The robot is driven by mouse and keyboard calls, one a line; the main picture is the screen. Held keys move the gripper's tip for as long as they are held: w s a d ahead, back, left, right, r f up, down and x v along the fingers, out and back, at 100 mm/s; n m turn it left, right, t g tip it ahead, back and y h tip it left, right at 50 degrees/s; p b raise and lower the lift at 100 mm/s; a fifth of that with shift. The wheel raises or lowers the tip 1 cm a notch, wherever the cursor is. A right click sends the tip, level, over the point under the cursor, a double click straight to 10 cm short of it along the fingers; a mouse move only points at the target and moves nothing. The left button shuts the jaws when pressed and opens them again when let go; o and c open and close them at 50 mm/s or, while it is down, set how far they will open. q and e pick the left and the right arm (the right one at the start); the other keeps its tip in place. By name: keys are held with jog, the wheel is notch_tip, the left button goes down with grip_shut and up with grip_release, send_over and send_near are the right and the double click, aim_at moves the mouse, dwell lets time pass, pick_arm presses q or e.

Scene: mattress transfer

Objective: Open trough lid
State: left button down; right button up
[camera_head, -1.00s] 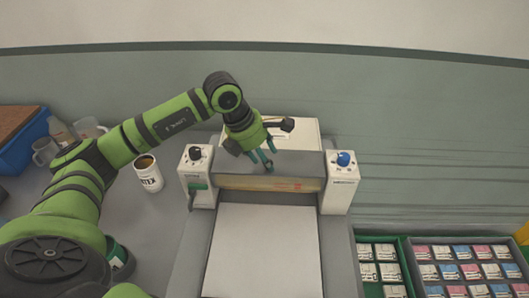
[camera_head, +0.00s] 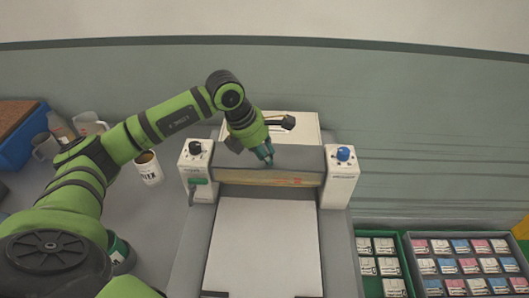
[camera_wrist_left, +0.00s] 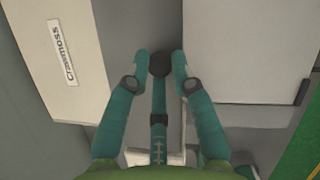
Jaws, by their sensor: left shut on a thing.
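The machine's trough has a grey lid (camera_head: 303,158) lying between two white control posts, above a beige front face (camera_head: 245,177). My left gripper (camera_head: 265,155) reaches down onto this lid with its teal fingers close together. In the left wrist view my left gripper (camera_wrist_left: 160,66) has its fingertips on either side of a small dark round knob (camera_wrist_left: 160,65), shut on it. In the head view the knob is hidden by the fingers. The lid looks closed. My right gripper is in neither view.
The left post (camera_head: 196,172) has a black knob and green switch; the right post (camera_head: 340,175) has a blue knob. A flat white bed (camera_head: 264,245) lies in front. A mug (camera_head: 148,168) stands left; trays of small packs (camera_head: 407,265) are at right.

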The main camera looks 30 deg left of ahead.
pick_arm(q)
jog(key=shift+w+a+r, duration=0.1)
jog(key=shift+w+r, duration=0.1)
jog(key=shift+r, duration=0.1)
